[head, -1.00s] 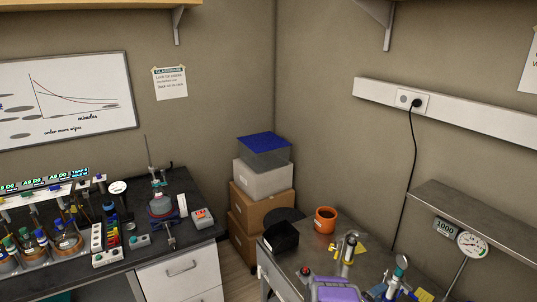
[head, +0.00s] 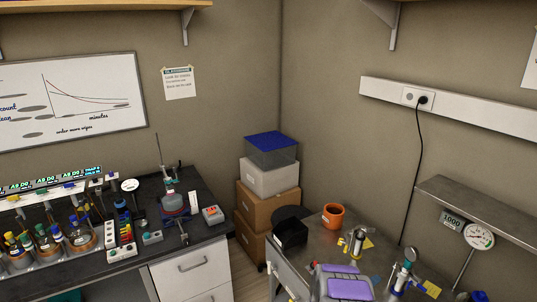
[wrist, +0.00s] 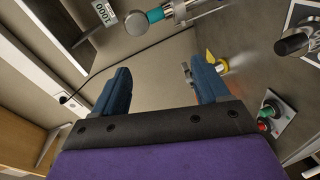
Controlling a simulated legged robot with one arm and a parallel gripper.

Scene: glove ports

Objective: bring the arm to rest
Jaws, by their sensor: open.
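My gripper (wrist: 162,82) shows in the wrist view as two blue fingers spread wide apart, with nothing between them. Behind the fingers are a dark bar and a purple housing of mine. In the head view my purple arm part (head: 347,287) shows at the bottom edge, low over the right bench (head: 325,243). The fingertips cannot be made out there. In the wrist view a yellow tag and a metal fitting (wrist: 188,75) appear beside the right finger; I cannot tell how far away they are.
An orange pot (head: 333,216) and a black box (head: 290,233) stand on the right bench. Valves (head: 404,268) and a round gauge (head: 479,236) stand to the right, near a wall shelf (head: 480,205). Stacked boxes (head: 268,205) fill the corner. Glassware crowds the left bench (head: 185,250).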

